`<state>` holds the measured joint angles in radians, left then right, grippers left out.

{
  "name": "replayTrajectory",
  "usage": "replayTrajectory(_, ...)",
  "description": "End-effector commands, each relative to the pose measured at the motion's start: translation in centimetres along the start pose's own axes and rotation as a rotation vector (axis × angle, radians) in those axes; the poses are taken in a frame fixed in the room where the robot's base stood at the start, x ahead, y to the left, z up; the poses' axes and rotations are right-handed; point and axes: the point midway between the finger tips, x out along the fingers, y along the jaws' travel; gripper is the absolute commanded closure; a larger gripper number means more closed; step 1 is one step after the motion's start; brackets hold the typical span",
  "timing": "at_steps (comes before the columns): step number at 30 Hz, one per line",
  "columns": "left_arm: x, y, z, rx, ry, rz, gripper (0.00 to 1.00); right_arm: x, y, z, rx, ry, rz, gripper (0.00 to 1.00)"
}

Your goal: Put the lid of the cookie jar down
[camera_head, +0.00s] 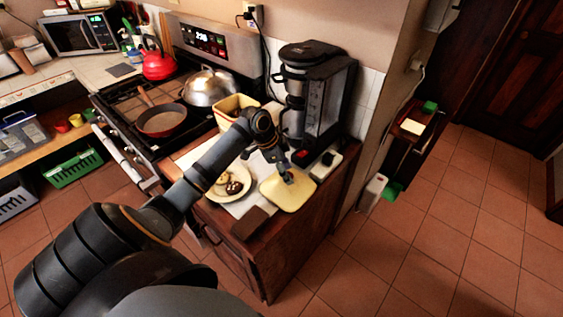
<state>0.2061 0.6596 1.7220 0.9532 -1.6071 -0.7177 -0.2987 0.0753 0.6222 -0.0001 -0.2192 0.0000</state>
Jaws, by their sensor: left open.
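The pale yellow square lid (290,199) lies flat on the small counter, near its front right edge. My left gripper (286,175) points down at the lid's middle and is open; I cannot tell whether its fingertips touch the lid or its knob. The cookie jar (228,103), a pale yellow square container, stands uncovered at the back left of this counter, partly hidden behind my left arm. My right gripper is not in view.
A plate (247,188) with several cookies sits left of the lid. A black coffee maker (325,95) stands behind it, with a small white-and-dark object (326,165) in front. The stove holds a red pan (161,121) and a metal-domed pan (205,88).

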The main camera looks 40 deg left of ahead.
Motion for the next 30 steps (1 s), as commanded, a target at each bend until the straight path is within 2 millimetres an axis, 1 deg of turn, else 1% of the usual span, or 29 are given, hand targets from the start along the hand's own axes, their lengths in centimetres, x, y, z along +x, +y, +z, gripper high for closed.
replayTrajectory(1, -1.0, -0.1, 0.2, 0.004, -0.004, -0.007, 0.48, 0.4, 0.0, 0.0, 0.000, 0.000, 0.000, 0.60)
replayTrajectory(6, -5.3, -0.2, 0.2, 0.004, -0.005, -0.007, 0.48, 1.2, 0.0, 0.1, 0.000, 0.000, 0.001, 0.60)
replayTrajectory(9, -7.5, -0.1, 0.2, 0.002, -0.004, -0.006, 0.48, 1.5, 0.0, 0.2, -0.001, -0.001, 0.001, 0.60)
replayTrajectory(12, -9.0, -0.1, 0.1, 0.001, -0.003, -0.004, 0.48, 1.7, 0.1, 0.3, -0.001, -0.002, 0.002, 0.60)
replayTrajectory(15, -9.9, -0.1, 0.1, 0.000, -0.001, -0.002, 0.48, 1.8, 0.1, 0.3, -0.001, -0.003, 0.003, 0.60)
replayTrajectory(18, -10.2, 0.0, 0.0, 0.000, 0.000, 0.000, 0.48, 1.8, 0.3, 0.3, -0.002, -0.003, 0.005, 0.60)
replayTrajectory(30, -10.2, 0.0, 0.0, 0.000, 0.001, 0.000, 0.48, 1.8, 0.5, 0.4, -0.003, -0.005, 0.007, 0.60)
